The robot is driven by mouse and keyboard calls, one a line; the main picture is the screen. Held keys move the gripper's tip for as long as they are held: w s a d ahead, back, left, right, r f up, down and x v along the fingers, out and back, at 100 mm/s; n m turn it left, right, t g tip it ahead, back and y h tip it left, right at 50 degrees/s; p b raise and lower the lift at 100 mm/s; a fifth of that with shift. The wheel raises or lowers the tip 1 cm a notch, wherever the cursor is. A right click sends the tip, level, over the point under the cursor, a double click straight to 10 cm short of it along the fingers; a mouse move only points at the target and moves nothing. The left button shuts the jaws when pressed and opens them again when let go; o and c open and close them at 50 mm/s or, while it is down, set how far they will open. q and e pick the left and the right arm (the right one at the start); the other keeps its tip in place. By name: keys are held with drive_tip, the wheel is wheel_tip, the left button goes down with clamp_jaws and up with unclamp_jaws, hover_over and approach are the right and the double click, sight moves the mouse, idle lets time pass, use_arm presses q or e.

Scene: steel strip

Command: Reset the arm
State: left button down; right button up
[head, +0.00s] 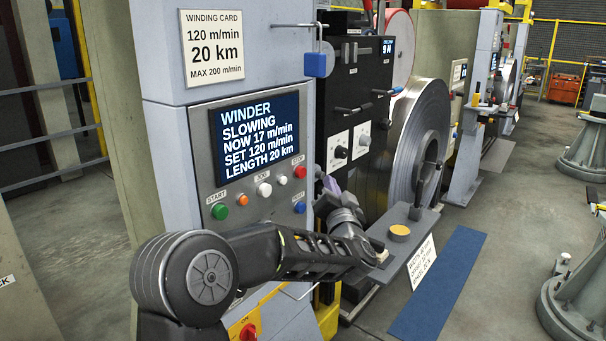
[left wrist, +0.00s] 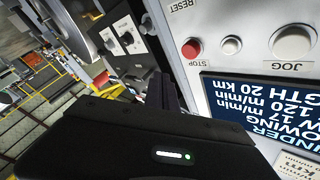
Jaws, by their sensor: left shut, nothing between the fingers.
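My left arm (head: 320,258) reaches across in front of the winder's grey control panel (head: 215,175). My left gripper (head: 327,189) is shut and empty, just right of the panel's right edge. In the left wrist view its dark fingers (left wrist: 162,90) are together beside the upside-down panel, apart from the red STOP button (left wrist: 192,48). The blue RESET button (head: 299,207) shows low at the panel's right side. The screen (head: 257,135) reads SLOWING, NOW 17 m/min, SET 120 m/min, LENGTH 20 km. My right gripper is not in view.
A winding card (head: 211,48) is above the screen. A blue padlock-like block (head: 319,65) hangs beside it. A black cabinet with knobs (head: 350,110) and a large steel coil (head: 418,140) stand to the right. A grey shelf (head: 408,240) juts out below.

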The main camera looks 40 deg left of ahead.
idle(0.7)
use_arm(q)
drive_tip(key=w+d+f+n+h, duration=0.1)
drive_tip(key=d+f+h, duration=0.45)
drive_tip(key=f, duration=0.35)
drive_tip(key=w+d+f+n+h, duration=0.15)
drive_tip(key=d+f+h, duration=0.25)
drive_tip(key=d+f, duration=0.45)
drive_tip(key=s+d+f+g+h, duration=0.25)
drive_tip(key=d+f, duration=0.25)
drive_tip(key=f, duration=0.4)
drive_tip(key=s+d+f+g+h, duration=0.15)
drive_tip(key=s+d+f, duration=0.25)
drive_tip(key=f, duration=0.5)
drive_tip(key=s+d+f+g+h, duration=0.1)
drive_tip(key=s+d+f+g, duration=0.2)
drive_tip(key=s, duration=0.7)
drive_tip(key=s+d+f+m+g+h, duration=0.1)
drive_tip(key=s+d+f+g+h, duration=0.1)
drive_tip(key=s+d+f, duration=0.6)
drive_tip(key=s+d+f+m+g+h, duration=0.1)
drive_tip(key=s+d+f+g, duration=0.3)
drive_tip(key=s+f, duration=0.4)
drive_tip(key=s+d, duration=0.1)
drive_tip(key=s, duration=0.4)
drive_tip(key=shift+s+d+f+h, duration=0.25)
drive_tip(key=shift+s+d+h, duration=0.1)
drive_tip(key=shift+s+d, duration=0.05)
drive_tip(key=shift+m, duration=0.25)
